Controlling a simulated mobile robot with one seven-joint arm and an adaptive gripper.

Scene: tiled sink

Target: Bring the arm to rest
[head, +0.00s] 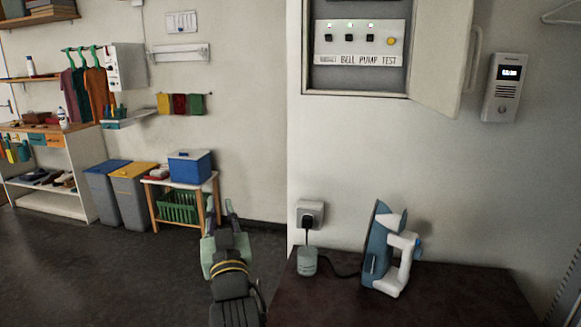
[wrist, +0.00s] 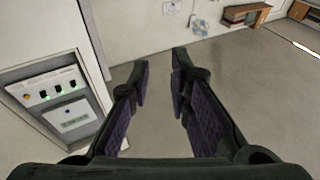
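My gripper (head: 230,210) is at the lower middle of the head view, at the end of my arm. It is left of the dark table and in front of the small wooden stand. In the wrist view my gripper (wrist: 159,72) shows two dark fingers standing apart with nothing between them. It is open and empty and touches nothing that I can see.
Two bins (head: 130,190) and a wooden stand (head: 160,215) are at the left. Floor at the left is clear.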

